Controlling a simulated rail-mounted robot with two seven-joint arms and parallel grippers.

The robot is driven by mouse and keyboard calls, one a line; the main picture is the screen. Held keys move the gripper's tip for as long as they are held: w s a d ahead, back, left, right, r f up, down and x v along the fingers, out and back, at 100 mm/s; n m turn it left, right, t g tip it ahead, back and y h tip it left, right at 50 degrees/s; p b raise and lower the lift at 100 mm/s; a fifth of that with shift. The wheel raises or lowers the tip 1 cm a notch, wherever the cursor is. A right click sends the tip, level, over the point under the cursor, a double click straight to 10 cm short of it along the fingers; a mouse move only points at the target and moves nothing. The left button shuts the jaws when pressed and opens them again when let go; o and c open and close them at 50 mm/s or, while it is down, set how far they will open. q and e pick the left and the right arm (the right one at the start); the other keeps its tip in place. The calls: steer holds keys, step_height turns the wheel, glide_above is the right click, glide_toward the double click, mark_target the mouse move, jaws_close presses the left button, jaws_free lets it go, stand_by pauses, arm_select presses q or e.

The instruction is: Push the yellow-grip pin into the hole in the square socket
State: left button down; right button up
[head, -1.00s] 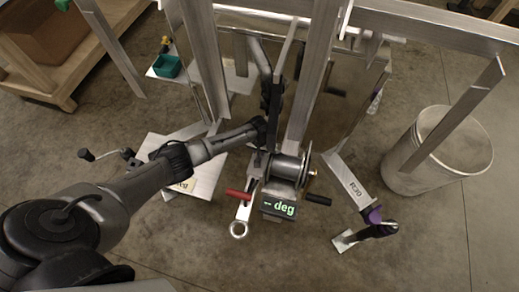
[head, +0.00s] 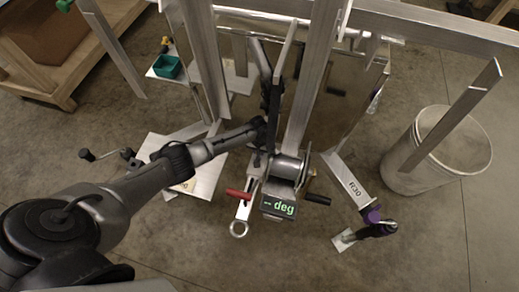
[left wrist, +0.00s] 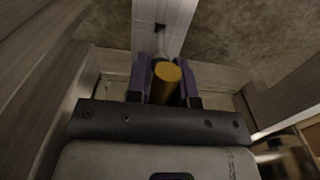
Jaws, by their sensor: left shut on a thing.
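The yellow-grip pin (left wrist: 167,75) is between the purple fingers of my left gripper (left wrist: 166,88) in the left wrist view. The gripper is shut on the yellow grip. A grey shaft reaches ahead from the grip, toward a small dark hole (left wrist: 160,27) in a pale metal square socket (left wrist: 178,14). I cannot tell whether the shaft tip is at the hole or short of it. In the head view my left arm reaches in among the uprights, and its fingertips and the pin are hidden there. My right gripper is not clearly seen in either view.
Aluminium uprights (head: 312,85) stand close around my left arm. A winch drum (head: 288,168) with a red handle (head: 238,194) and a green-lit display (head: 279,206) sits in front. A metal bucket (head: 437,160) stands at right; a teal bin (head: 166,67) lies at upper left.

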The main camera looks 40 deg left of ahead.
stand_by(0.3)
arm_select(q)
steer(key=shift+f+b, duration=2)
steer(key=shift+f, duration=1)
steer(key=c, duration=0.9)
jaws_free()
step_height(320, 180, up, 12)
steer(key=p, duration=0.6)
steer(key=shift+r+p, duration=0.2)
steer(key=shift+p, duration=0.2)
steer(key=shift+r, duration=0.7)
steer(key=shift+c, duration=0.3)
